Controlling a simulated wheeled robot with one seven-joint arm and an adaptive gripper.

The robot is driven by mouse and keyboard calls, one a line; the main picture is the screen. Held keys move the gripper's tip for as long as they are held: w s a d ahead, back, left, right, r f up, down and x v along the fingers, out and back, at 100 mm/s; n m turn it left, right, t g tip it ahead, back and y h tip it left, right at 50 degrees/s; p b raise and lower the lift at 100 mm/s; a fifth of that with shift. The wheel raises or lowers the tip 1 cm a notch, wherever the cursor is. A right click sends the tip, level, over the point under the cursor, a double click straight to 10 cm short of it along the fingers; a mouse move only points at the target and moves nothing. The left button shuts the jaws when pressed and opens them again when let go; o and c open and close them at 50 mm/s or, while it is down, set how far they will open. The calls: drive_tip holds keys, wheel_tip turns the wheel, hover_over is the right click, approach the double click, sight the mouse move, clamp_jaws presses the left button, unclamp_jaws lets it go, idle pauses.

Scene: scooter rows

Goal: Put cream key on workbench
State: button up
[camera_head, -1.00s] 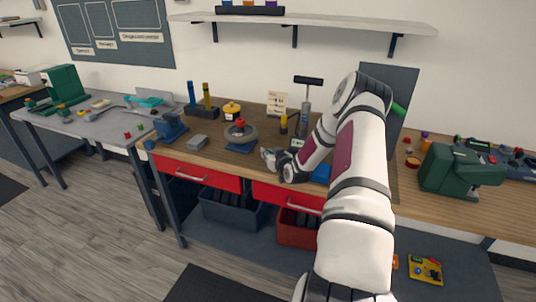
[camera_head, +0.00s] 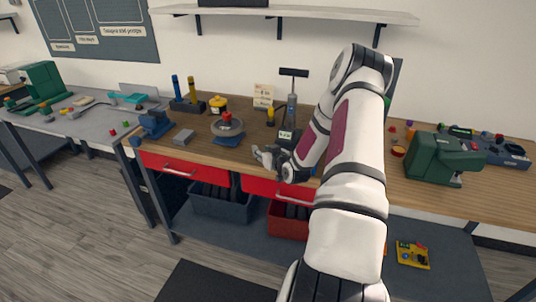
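The workbench (camera_head: 212,154) has a wooden top and red drawers and runs across the middle to the right. My gripper (camera_head: 262,157) is low over its front edge, right of the round grey piece with a red knob. I cannot make out a cream key in this view. My arm hides part of the bench top behind it.
A green machine (camera_head: 445,159) stands on the right. A grey table (camera_head: 92,125) adjoins on the left. A shelf (camera_head: 330,15) hangs above.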

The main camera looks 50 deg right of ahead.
drive_tip(key=s+a+r+n+g+y, duration=0.1)
drive_tip(key=s+a+r+n+g, duration=0.15)
drive_tip(key=a+r, duration=0.95)
drive_tip(key=s+a+r+n+g+y, duration=0.1)
drive_tip(key=a+r+n+g, duration=0.15)
drive_tip(key=a+r, duration=1)
drive_tip(key=s+a+r+g+y, duration=0.1)
drive_tip(key=s+a+r+y, duration=0.1)
drive_tip(key=s+a, duration=0.7)
drive_tip(key=s+a+r+g+y, duration=0.1)
drive_tip(key=s+a+r, duration=0.4)
drive_tip(key=s+a, duration=0.5)
drive_tip(key=s, duration=0.4)
drive_tip(key=shift+r+g+y, duration=0.2)
drive_tip(key=shift+g+y, duration=0.2)
drive_tip(key=shift+a, duration=0.15)
